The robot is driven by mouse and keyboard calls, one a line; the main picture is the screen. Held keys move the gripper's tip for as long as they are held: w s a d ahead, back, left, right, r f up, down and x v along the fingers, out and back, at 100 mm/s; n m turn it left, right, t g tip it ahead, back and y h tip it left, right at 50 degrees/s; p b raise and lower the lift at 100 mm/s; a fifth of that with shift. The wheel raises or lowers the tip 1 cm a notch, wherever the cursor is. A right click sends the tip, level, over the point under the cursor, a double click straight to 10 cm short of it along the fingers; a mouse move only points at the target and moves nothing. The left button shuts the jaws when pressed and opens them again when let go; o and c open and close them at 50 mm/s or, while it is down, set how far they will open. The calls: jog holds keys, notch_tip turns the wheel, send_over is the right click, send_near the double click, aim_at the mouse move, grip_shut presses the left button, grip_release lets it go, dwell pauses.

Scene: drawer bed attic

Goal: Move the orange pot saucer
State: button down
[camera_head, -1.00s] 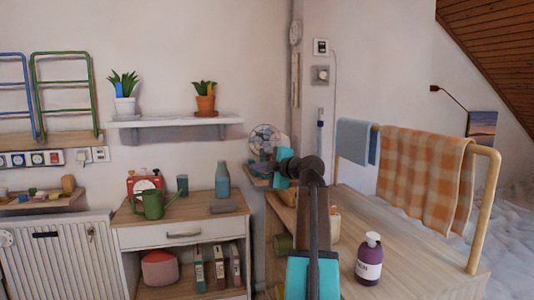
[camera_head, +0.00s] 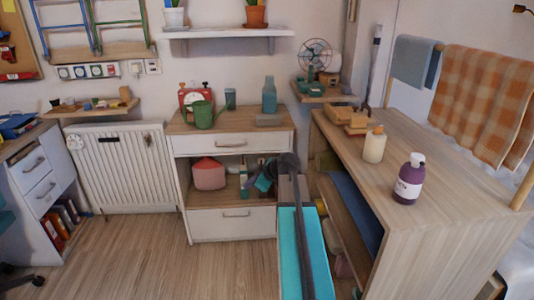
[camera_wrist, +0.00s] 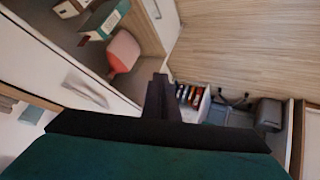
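An orange terracotta pot (camera_head: 256,16) with a plant stands at the right of the white wall shelf, its top cut off by the picture edge. The orange saucer (camera_head: 256,26) shows as a thin rim under it, right at the shelf surface. My gripper (camera_wrist: 161,80) shows in the wrist view as dark fingers together, with nothing seen between them. In the head view my gripper (camera_head: 264,182) is small, in front of the drawer cabinet, well below the shelf and apart from the saucer.
A white pot (camera_head: 174,18) shares the wall shelf (camera_head: 225,33). The wooden bench (camera_head: 440,225) at right bears a purple bottle (camera_head: 408,180). Floor at left is clear.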

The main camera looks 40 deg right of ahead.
jog(key=s+a+f+m+g+y, duration=0.15)
jog(key=s+a+f, duration=0.25)
jog(key=a+f, duration=0.55)
jog(key=s+a+f+m+g, duration=0.1)
jog(key=s+a+f+g, duration=0.25)
jog(key=a+f, duration=0.6)
jog(key=s+a+f+m+g, duration=0.2)
jog(key=s+a+f, duration=0.35)
jog(key=f, duration=0.75)
jog(key=s+a+f+g+h, duration=0.1)
jog(key=s+a+f+g, duration=0.1)
jog(key=s+f, duration=0.3)
jog(key=s+a+f+m+g+h, duration=0.1)
jog(key=s+a+f, duration=0.3)
jog(key=s, duration=0.9)
jog(key=s+a+f+m+g+h, duration=0.1)
jog(key=s+a+f+g, duration=0.3)
jog(key=s, duration=0.5)
jog(key=shift+s+a+f, duration=0.15)
jog(key=shift+a+f, duration=0.5)
jog(key=shift+f, duration=0.2)
